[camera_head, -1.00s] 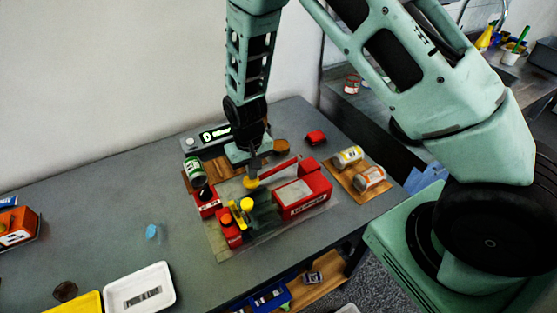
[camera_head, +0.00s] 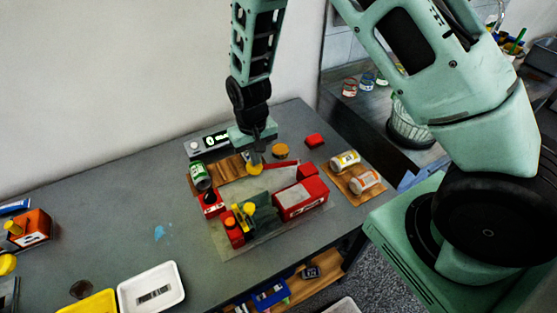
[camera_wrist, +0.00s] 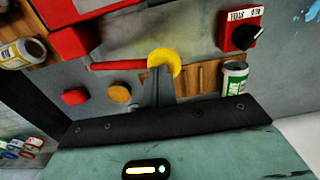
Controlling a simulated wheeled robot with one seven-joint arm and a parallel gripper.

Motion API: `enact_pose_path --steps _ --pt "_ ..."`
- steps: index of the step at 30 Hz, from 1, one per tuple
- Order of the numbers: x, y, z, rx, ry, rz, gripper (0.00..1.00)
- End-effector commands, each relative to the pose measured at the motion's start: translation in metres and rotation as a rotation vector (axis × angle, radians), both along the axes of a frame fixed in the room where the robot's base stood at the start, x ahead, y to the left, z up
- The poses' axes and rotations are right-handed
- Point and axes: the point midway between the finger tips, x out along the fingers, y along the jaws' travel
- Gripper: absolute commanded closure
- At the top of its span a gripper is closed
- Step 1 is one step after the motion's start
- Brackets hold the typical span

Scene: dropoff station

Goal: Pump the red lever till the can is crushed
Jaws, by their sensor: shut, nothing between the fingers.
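The red lever (camera_wrist: 118,65) ends in a round yellow knob (camera_wrist: 165,62), which also shows in the head view (camera_head: 255,169). My gripper (camera_wrist: 161,76) is shut with nothing between its fingers, and its tips are at the knob, seemingly against it. In the head view my gripper (camera_head: 254,158) comes down on the knob from above. The crusher has a red block (camera_head: 300,198) and yellow parts (camera_head: 245,212). A green and white can (camera_head: 200,176) is at its left, also in the wrist view (camera_wrist: 234,78). I cannot see a can inside the crusher.
A yellow-labelled can (camera_head: 345,160) and an orange-labelled can (camera_head: 365,181) lie on a wooden board at the right. A red button (camera_head: 314,141) and a brown disc (camera_head: 280,151) are behind the crusher. A white tray (camera_head: 151,287) is at front left. The table's left middle is mostly clear.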

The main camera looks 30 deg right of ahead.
Motion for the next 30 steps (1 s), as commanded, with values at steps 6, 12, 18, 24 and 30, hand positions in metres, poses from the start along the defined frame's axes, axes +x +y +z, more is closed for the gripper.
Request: enact_pose_path --steps 6,12,18,24,30 --pt "0.0 0.0 -0.001 0.0 0.0 0.0 1.0" --pt "0.0 0.003 -0.011 0.0 0.001 0.001 1.0" --pt "-0.001 0.007 -0.027 -0.001 0.002 0.001 1.0" --pt "-0.001 0.008 -0.028 -0.001 0.003 0.0 1.0" --pt "-0.001 0.007 -0.03 -0.002 0.004 0.0 1.0"
